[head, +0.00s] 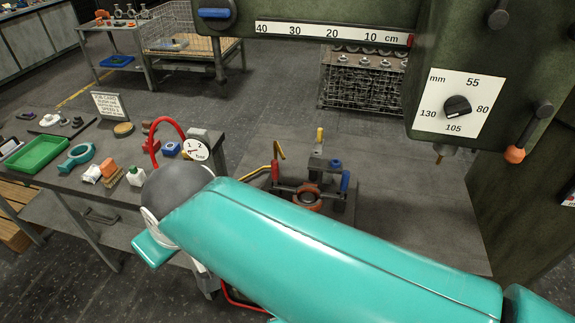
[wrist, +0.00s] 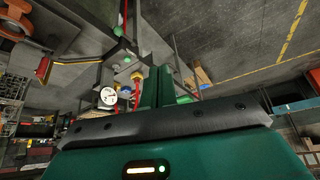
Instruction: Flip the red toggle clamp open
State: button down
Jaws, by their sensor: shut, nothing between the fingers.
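A fixture (head: 322,172) stands on the grey machine table and carries several clamps. The red toggle clamp has a red grip (head: 275,171) on the left side of the fixture, beside a bent yellow bar. A red grip with a yellow edge also shows at the upper left in the wrist view (wrist: 43,68). An orange ring casting (head: 307,198) sits in the middle of the fixture. My gripper (wrist: 163,72) is shut and empty in the wrist view, with the red grip apart from it to the left. In the head view my arm hides my gripper.
A blue grip (head: 345,181) and a yellow grip (head: 320,134) stand close to the red one. A bench (head: 75,185) at the left holds a green tray (head: 35,154) and a round gauge (head: 196,149). A green machine column (head: 510,200) blocks the right side.

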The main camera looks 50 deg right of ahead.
jog(key=w+d+f+m+g, duration=0.1)
jog(key=w+d+m, duration=0.3)
jog(key=d, duration=0.6)
jog(key=w+d+m+g, duration=0.1)
jog(key=w+d+m, duration=0.3)
jog(key=d, duration=0.6)
jog(key=s+d+f+m, duration=0.2)
jog(key=d, duration=0.5)
jog(key=s+d+f+m, duration=0.2)
jog(key=s+d+f, duration=0.1)
jog(key=d, duration=0.5)
jog(key=s+d+f+m+y, duration=0.1)
jog(key=s+d+f+m, duration=0.1)
jog(key=d, duration=0.6)
jog(key=shift+s+d+f+m+t, duration=0.25)
jog(key=shift+m+t, duration=0.05)
jog(key=shift+m, duration=0.3)
jog(key=w+f, duration=0.2)
jog(key=f, duration=0.1)
jog(key=w+a+f, duration=0.1)
jog(key=w+f, duration=0.1)
jog(key=f, duration=0.1)
jog(key=w+f, duration=0.2)
jog(key=f, duration=0.1)
jog(key=shift+w+a+f, duration=0.1)
jog(key=shift+w+a, duration=0.25)
jog(key=shift+a, duration=0.05)
jog(key=shift+w+a, duration=0.1)
jog(key=shift+w, duration=0.3)
